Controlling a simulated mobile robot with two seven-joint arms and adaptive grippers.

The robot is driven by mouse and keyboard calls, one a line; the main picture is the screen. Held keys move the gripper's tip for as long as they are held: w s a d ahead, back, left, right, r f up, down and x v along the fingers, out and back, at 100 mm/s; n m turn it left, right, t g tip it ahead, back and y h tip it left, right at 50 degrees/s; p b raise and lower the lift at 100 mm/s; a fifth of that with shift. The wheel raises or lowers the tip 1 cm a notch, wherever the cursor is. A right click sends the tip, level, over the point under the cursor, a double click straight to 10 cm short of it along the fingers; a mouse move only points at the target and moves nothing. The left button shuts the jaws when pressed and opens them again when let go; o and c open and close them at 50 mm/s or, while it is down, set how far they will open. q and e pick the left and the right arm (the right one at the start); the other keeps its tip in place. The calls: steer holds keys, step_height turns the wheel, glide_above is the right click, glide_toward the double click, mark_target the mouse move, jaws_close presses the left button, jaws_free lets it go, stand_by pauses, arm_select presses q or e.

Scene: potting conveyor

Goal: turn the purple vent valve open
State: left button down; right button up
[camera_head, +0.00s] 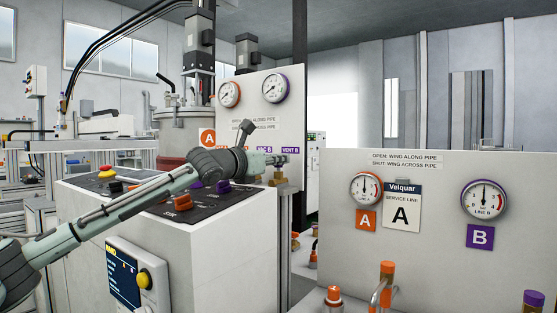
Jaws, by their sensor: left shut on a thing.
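My left gripper (277,160) reaches across from the left to the small panel (263,112) at the back. It is shut at the purple VENT B label (290,150), on the purple vent valve. The valve's wing is hidden by the fingers, so its angle cannot be told. A brass fitting (279,179) shows just below the fingertips. My right gripper is not in view.
A control cabinet (215,250) with coloured knobs stands below my left arm. At the right, a larger panel (430,250) carries gauges A (365,189) and B (484,199). Orange-topped fittings (387,268) stand before it. A tank (182,140) stands behind.

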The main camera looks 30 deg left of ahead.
arm_select(q)
steer(key=c, duration=1.6)
jaws_free()
steer(key=s, duration=0.4)
steer(key=s+a, duration=0.1)
steer(key=s, duration=0.7)
steer(key=shift+a, duration=0.35)
